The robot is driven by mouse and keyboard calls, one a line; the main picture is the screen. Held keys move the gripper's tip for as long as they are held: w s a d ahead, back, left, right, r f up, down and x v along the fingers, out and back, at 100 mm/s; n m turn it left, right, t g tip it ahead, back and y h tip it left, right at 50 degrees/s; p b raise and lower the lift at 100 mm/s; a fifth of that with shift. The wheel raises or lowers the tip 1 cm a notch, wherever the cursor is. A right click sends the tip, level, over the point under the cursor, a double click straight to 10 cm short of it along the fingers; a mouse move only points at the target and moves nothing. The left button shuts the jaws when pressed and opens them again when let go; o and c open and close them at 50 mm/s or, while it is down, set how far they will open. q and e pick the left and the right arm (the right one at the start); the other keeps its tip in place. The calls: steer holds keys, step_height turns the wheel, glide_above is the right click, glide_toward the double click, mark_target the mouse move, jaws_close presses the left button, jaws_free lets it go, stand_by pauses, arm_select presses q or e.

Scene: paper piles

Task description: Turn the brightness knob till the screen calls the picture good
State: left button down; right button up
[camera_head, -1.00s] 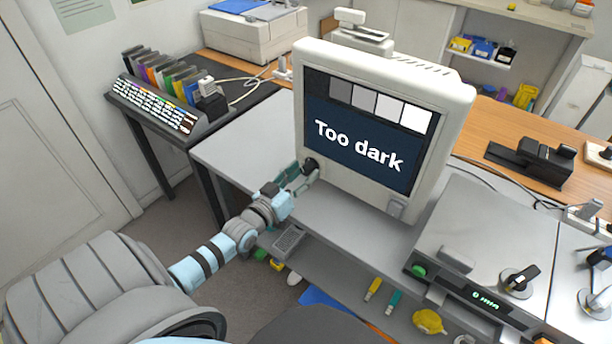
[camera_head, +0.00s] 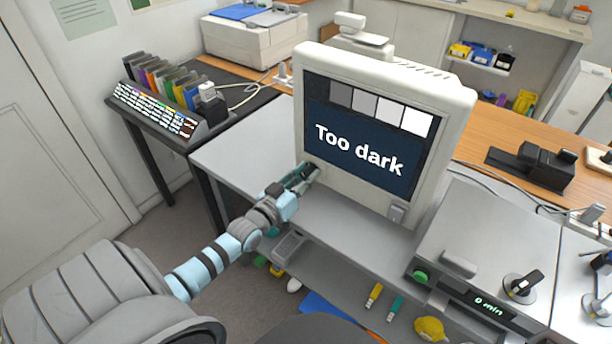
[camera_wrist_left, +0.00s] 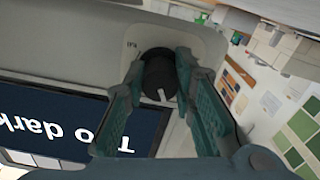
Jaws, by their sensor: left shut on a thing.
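The monitor (camera_head: 460,100) stands upright on the grey desk. Its screen (camera_head: 350,180) reads "Too dark" in white on dark blue, under a row of grey-to-white patches. The black knob (camera_wrist_left: 158,76) sits low on the monitor's front bezel, and a pale mark shows on it in the left wrist view. My left gripper (camera_head: 312,169) is at the screen's lower left corner, shut on the knob with one finger on each side. In the head view the fingers mostly hide the knob. My right gripper is not in view.
A silver device (camera_head: 490,235) with a black-handled knob (camera_head: 524,284) and a display stands to the right. A file rack (camera_head: 160,105) and a printer (camera_head: 255,40) are at the left and back. A lower shelf holds markers and a yellow object (camera_head: 430,328).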

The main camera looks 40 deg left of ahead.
arm_select(q)
steer(key=m+p, duration=0.1)
steer(key=m, duration=0.2)
steer(key=shift+m+p, duration=0.3)
steer(key=shift+p, duration=0.1)
steer(key=m+p, duration=0.2)
steer(key=m, duration=0.1)
steer(key=shift+r+m, duration=0.1)
steer(key=shift+m, duration=0.2)
steer(key=m+p, duration=0.2)
steer(key=m, duration=0.2)
steer(key=c, duration=1.3)
jaws_free()
steer(key=shift+c, duration=0.2)
steer(key=shift+a, duration=0.1)
